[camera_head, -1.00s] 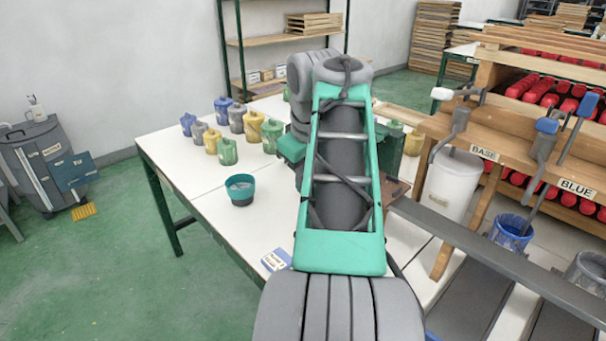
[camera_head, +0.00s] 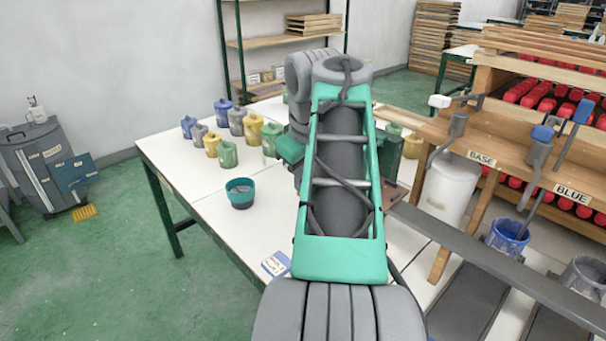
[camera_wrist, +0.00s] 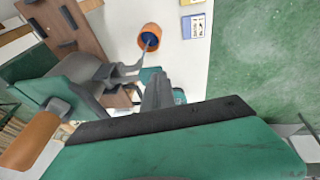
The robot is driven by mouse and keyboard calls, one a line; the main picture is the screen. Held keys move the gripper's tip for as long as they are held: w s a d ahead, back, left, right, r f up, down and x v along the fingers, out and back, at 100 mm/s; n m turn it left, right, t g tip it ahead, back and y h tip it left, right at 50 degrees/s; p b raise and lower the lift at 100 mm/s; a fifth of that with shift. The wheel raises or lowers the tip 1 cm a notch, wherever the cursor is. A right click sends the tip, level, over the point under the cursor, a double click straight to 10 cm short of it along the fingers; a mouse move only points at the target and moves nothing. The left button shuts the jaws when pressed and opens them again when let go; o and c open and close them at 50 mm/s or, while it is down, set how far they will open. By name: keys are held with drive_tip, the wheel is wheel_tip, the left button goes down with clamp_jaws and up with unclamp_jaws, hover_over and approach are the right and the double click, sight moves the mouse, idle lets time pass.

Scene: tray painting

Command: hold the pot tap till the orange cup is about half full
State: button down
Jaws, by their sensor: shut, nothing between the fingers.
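In the wrist view an orange cup (camera_wrist: 143,48) stands on the white table, with blue inside it; how full it is I cannot tell. A grey tap-like part (camera_wrist: 116,76) lies close by, its thin end reaching toward the cup. My gripper (camera_wrist: 157,76) is shut, its grey fingers pointing toward that part and the cup; whether they touch the tap is unclear. The large green body (camera_wrist: 180,145) across the bottom of the wrist view hides much below. In the head view my arm hides the cup, the tap and my gripper.
A teal cup (camera_head: 240,194) stands on the white table (camera_head: 205,180), with several coloured lidded pots (camera_head: 228,153) behind it.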

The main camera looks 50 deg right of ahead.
drive_tip(key=a+p+v, duration=0.1)
drive_tip(key=p+v, duration=0.4)
drive_tip(key=v, duration=0.3)
drive_tip(key=shift+a, duration=0.15)
drive_tip(key=shift+f, duration=0.15)
drive_tip(key=w+a+f+y+p, duration=0.1)
drive_tip(key=w+a+p, duration=0.1)
drive_tip(key=a, duration=0.4)
drive_tip(key=w+a+f+y+p, duration=0.1)
drive_tip(key=w+a+f+p, duration=0.15)
drive_tip(key=a, duration=0.35)
drive_tip(key=s+a+f+p, duration=0.4)
drive_tip(key=a+f, duration=0.4)
drive_tip(key=a, duration=0.5)
drive_tip(key=shift+s+f, duration=0.2)
drive_tip(key=shift+s, duration=0.2)
